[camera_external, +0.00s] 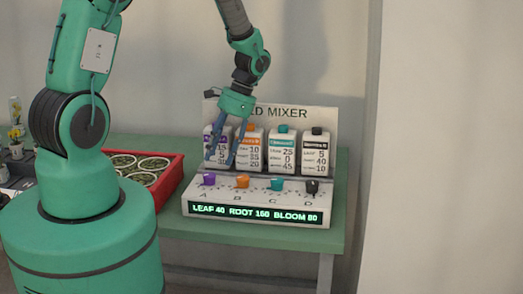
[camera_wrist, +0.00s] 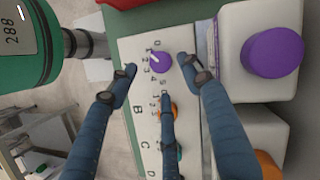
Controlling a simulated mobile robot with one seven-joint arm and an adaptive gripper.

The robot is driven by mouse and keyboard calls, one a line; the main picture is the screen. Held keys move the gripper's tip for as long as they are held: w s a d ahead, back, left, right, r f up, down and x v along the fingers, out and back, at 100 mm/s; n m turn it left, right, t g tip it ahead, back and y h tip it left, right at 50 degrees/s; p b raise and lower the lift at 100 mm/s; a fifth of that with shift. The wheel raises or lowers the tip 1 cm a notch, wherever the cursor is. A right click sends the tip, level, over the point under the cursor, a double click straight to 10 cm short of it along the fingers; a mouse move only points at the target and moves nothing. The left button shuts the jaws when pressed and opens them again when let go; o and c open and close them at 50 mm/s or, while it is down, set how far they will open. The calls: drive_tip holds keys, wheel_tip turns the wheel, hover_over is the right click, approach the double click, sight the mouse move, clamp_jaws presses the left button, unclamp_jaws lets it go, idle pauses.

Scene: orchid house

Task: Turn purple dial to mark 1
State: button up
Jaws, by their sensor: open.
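The purple dial (camera_external: 208,180) is the leftmost dial on the front of the white mixer, above the letter A. In the wrist view the purple dial (camera_wrist: 161,62) has printed numbers curving round one side. A pale pointer line shows on it towards the low numbers; its exact mark is too small to read. My gripper (camera_external: 220,157) is above and just behind the dial, pointing down. In the wrist view my gripper (camera_wrist: 158,76) has its fingers spread, with the dial seen between the tips. Nothing is held, and contact with the dial cannot be told.
Orange (camera_external: 242,181), teal (camera_external: 277,184) and black (camera_external: 312,187) dials stand to the right. Labelled bottles with coloured caps stand close behind the dials. The display (camera_external: 255,213) reads LEAF 40 ROOT 160 BLOOM 80. A red tray (camera_external: 169,183) of pots is at left.

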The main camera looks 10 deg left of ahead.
drive_tip(key=v, duration=0.6)
drive_tip(key=shift+r, duration=0.2)
idle(0.4)
drive_tip(key=s+a+r+n+t+h+b, duration=0.1)
drive_tip(key=s+a+r+n, duration=0.1)
drive_tip(key=a+r, duration=0.35)
drive_tip(key=s+a+r+n+t+h+b, duration=0.1)
drive_tip(key=s+a+r+n, duration=0.1)
drive_tip(key=r, duration=0.6)
drive_tip(key=s+a+r+n+t+h+b, duration=0.1)
drive_tip(key=s+a+r+n, duration=0.1)
drive_tip(key=a+r, duration=0.35)
drive_tip(key=s+a+r+n+t+b, duration=0.1)
drive_tip(key=s+a+r+n+t, duration=0.1)
drive_tip(key=s, duration=0.5)
drive_tip(key=s+a+r+n+t+h+b, duration=0.1)
drive_tip(key=s+a+r+n+t, duration=0.2)
drive_tip(key=s+r, duration=0.4)
drive_tip(key=shift+s+a+r+n, duration=0.2)
drive_tip(key=shift+s+a+n, duration=0.1)
drive_tip(key=shift+s+a, duration=0.4)
